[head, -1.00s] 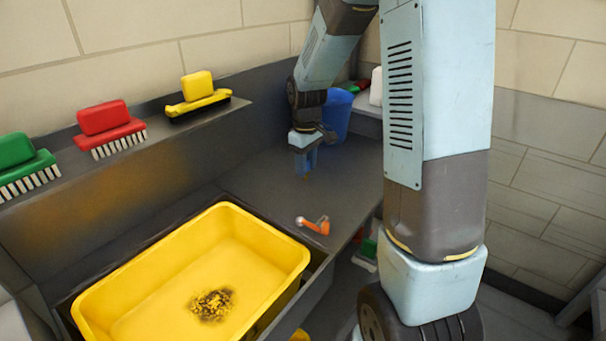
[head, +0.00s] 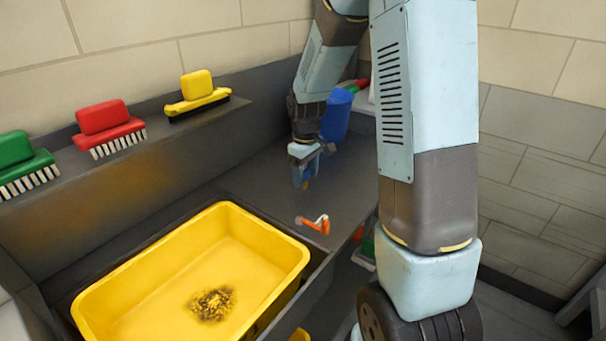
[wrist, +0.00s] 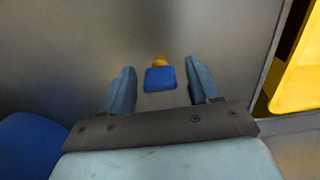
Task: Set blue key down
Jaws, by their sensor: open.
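The blue key (wrist: 160,80), a blue block-like head with a small yellow-orange end, shows in the wrist view between the two fingers, with a gap on each side. My gripper (wrist: 160,66) is open around it, and neither finger touches it. In the head view my gripper (head: 304,172) points down just over the grey counter (head: 262,190), behind the yellow basin. The key is mostly hidden by the fingers there, and a bit of yellow-orange shows low beside them. It seems to rest on the counter, but contact is hard to see.
A yellow basin (head: 90,306) with a dark speckled patch stands at the front left. An orange-handled piece (head: 316,225) lies near the counter's right edge. A blue container (head: 336,117) stands behind my gripper. Green, red and yellow brushes (head: 104,118) line the ledge.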

